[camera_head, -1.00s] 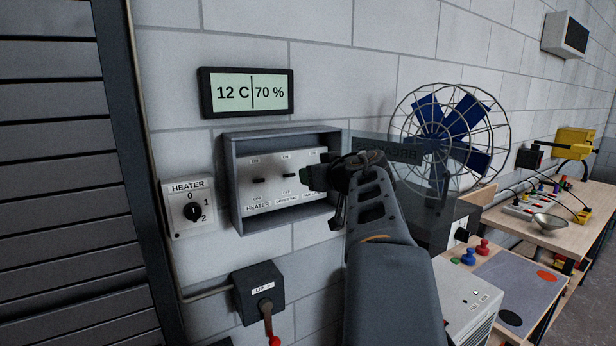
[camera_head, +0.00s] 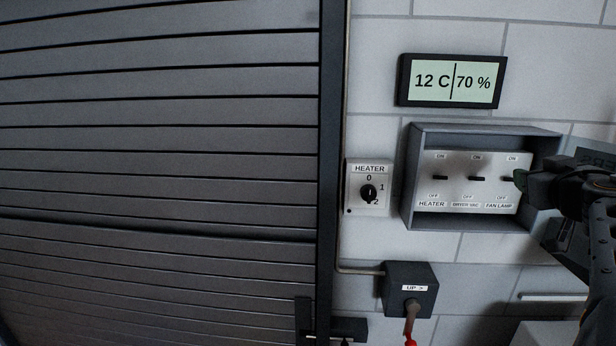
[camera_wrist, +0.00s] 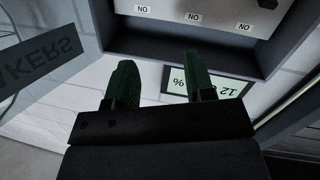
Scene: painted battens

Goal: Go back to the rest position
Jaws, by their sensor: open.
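My gripper (camera_head: 522,182) is at the right of the head view, in front of the right part of the open grey breaker box (camera_head: 412,185). It covers the box's lower right side. In the wrist view my gripper (camera_wrist: 160,80) shows two dark green fingers set wide apart with nothing between them. The box's inner panel (camera_wrist: 180,10) is above the fingertips in that view, seen upside down. The HEATER switch (camera_head: 440,178) and the middle switch (camera_head: 477,179) show clear of my gripper. The FAN LAMP switch is close to the fingertips; contact cannot be told.
A glassy door lettered BREAKERS (camera_wrist: 40,65) stands open beside my gripper. A display (camera_head: 452,81) reading 12 C and 70 % hangs above the box. A HEATER dial (camera_head: 369,192) and an UP control box (camera_head: 409,288) are nearby. A slatted shutter (camera_head: 160,150) fills the left.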

